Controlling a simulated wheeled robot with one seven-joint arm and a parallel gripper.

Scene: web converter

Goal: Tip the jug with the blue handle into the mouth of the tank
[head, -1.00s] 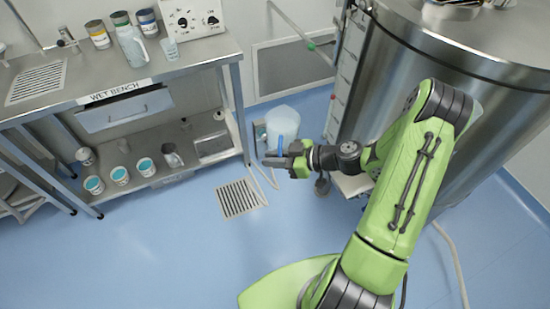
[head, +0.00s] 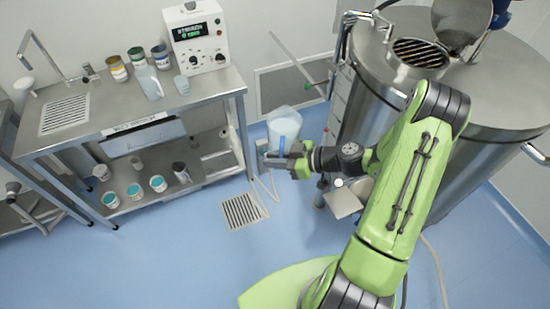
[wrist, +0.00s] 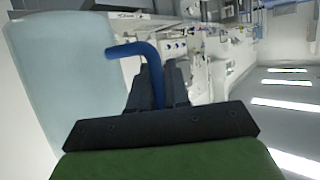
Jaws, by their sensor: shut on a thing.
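The jug (head: 283,124) is translucent pale with a blue handle (head: 282,145). It hangs in the air in front of my gripper (head: 275,158), left of the tank. My gripper is shut on the blue handle, which also shows between the fingers in the wrist view (wrist: 152,70). The jug body (wrist: 75,75) fills the left of the wrist view; its contents are hard to make out. The steel tank (head: 370,100) stands at the right. Its round mouth (head: 420,53) on top has a grate and a raised lid (head: 461,20). The jug is apart from the tank and lower than the mouth.
The steel wet bench (head: 100,115) at left bears cans, a clear pitcher (head: 148,83) and a stirrer control box (head: 196,35). Cups stand on its lower shelf. A small step (head: 342,203) is by the tank's foot. A floor drain (head: 243,211) lies in open blue floor.

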